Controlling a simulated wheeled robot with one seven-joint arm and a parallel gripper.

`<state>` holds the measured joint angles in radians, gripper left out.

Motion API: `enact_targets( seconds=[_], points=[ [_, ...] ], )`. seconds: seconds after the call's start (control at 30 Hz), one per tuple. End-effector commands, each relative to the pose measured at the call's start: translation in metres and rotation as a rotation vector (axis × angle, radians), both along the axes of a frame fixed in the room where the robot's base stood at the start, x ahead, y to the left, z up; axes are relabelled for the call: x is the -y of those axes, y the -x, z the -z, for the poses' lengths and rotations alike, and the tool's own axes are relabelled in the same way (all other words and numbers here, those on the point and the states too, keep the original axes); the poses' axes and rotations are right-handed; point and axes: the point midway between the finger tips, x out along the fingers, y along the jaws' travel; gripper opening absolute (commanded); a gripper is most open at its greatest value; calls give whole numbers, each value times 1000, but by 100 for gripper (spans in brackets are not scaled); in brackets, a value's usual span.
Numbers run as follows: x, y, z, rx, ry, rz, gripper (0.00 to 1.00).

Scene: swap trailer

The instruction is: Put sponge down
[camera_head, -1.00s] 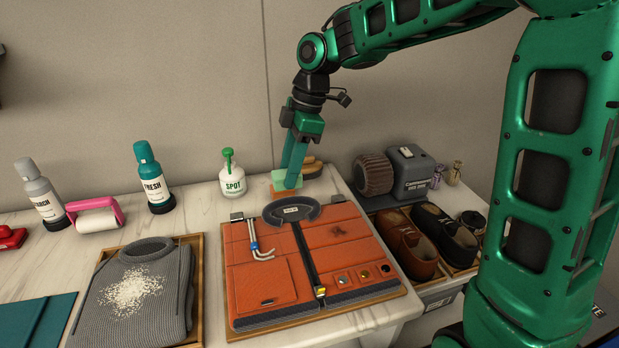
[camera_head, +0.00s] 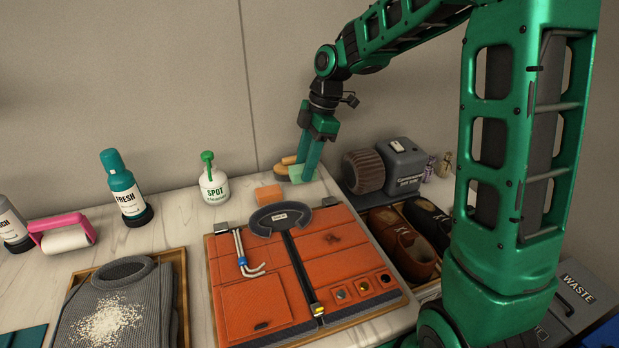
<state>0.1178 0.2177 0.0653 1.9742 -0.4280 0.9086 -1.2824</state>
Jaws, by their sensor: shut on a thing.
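My gripper (camera_head: 307,172) is shut on a pale green sponge (camera_head: 295,174) at the back of the marble counter. The sponge is low, close to the counter top; I cannot tell whether it touches it. A wooden-handled brush (camera_head: 284,169) lies right behind and beside the sponge, partly hidden by it and my fingers. An orange block (camera_head: 268,195), perhaps another sponge, lies on the counter to the left of my gripper, apart from it.
An orange garment (camera_head: 250,300) lies on a wooden tray in front. The SPOT bottle (camera_head: 214,186) stands left. A grey machine with a brush roller (camera_head: 402,166) and a box of shoes (camera_head: 400,245) are right.

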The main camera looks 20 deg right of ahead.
Motion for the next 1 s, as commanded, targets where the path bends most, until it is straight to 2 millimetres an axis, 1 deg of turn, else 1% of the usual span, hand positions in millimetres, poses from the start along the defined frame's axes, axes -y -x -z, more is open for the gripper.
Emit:
enact_targets(
  seconds=[0.03,0.1,0.2,0.33,0.5,0.57,0.9,0.93,1.0],
  points=[
    [6,-2,4,-2,0,2,11],
    [12,-4,8,0,0,1,11],
    [16,-5,10,0,0,-1,11],
    [16,-5,19,-1,-1,-2,11],
    [16,-4,42,-3,0,-2,11],
    [16,-5,48,-2,-1,-1,11],
    [16,-5,52,0,0,-1,11],
    [16,-5,52,0,0,-1,37],
    [16,-5,52,0,0,-1,54]
  ],
)
